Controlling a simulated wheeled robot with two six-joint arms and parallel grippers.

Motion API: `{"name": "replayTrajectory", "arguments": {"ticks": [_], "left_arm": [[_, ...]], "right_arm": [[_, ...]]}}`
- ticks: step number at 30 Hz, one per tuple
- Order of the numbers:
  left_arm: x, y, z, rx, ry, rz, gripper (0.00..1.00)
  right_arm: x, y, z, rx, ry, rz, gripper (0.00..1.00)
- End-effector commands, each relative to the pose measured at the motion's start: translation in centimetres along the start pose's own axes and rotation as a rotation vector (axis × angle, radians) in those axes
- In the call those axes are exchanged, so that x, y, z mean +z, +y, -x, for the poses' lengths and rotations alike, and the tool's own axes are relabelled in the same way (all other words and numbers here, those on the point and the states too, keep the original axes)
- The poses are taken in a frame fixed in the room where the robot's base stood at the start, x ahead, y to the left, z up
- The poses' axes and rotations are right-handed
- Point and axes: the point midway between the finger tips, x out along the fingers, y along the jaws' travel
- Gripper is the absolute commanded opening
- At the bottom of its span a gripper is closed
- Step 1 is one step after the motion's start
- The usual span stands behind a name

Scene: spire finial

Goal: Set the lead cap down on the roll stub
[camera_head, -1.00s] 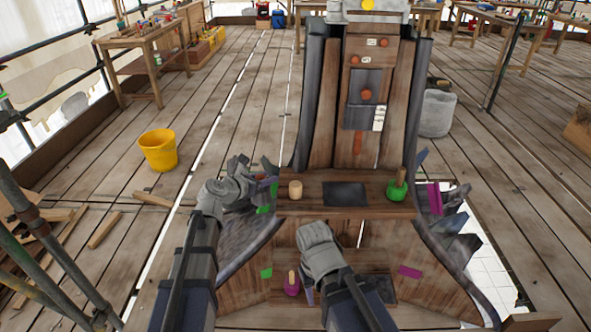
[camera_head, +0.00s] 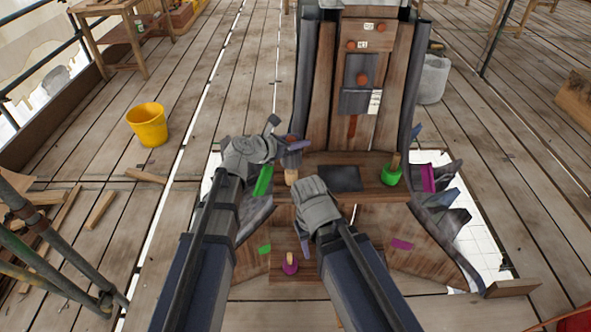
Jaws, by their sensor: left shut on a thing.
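My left gripper (camera_head: 282,143) is shut on a small dark grey-purple piece, which I take for the lead cap (camera_head: 297,146). The cap is above the wooden ledge, at its left end. The roll stub seems to be the short pale wooden peg (camera_head: 291,177) on that ledge; it shows just below the cap in the picture. I cannot tell whether cap and stub touch. My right gripper (camera_head: 305,226) is lower, in front of the ledge, seen from behind, and its jaws are hidden.
A peg in a green base (camera_head: 391,176) stands at the ledge's right end, with a dark plate (camera_head: 340,178) between. A magenta-based peg (camera_head: 290,265) is lower down. Jagged slates (camera_head: 446,198) edge an opening at right. A yellow bucket (camera_head: 148,125) stands at left.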

Motion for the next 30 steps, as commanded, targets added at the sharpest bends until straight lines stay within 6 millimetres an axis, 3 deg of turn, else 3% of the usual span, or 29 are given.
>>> {"name": "replayTrajectory", "arguments": {"ticks": [1,8,17,26,30], "left_arm": [[-1.3,0.0,-0.5,0.001,-0.001,0.001,0.00],[-4.4,0.0,-1.8,0.001,-0.001,0.001,0.00],[-4.8,0.0,-2.0,0.001,-0.001,0.001,0.00],[-7.9,0.0,-3.2,0.001,-0.001,0.001,0.00],[-8.2,0.0,-3.4,0.001,-0.001,0.001,0.00]], "right_arm": [[-0.1,-0.1,-1.4,0.000,0.000,0.000,0.50],[-0.3,-0.5,-4.7,0.000,0.000,0.001,0.50],[-0.3,-0.5,-5.2,0.000,0.000,0.001,0.50],[-0.5,-0.8,-8.5,0.000,0.000,0.001,0.50],[-0.5,-0.8,-8.8,0.000,0.000,0.001,0.50]]}}
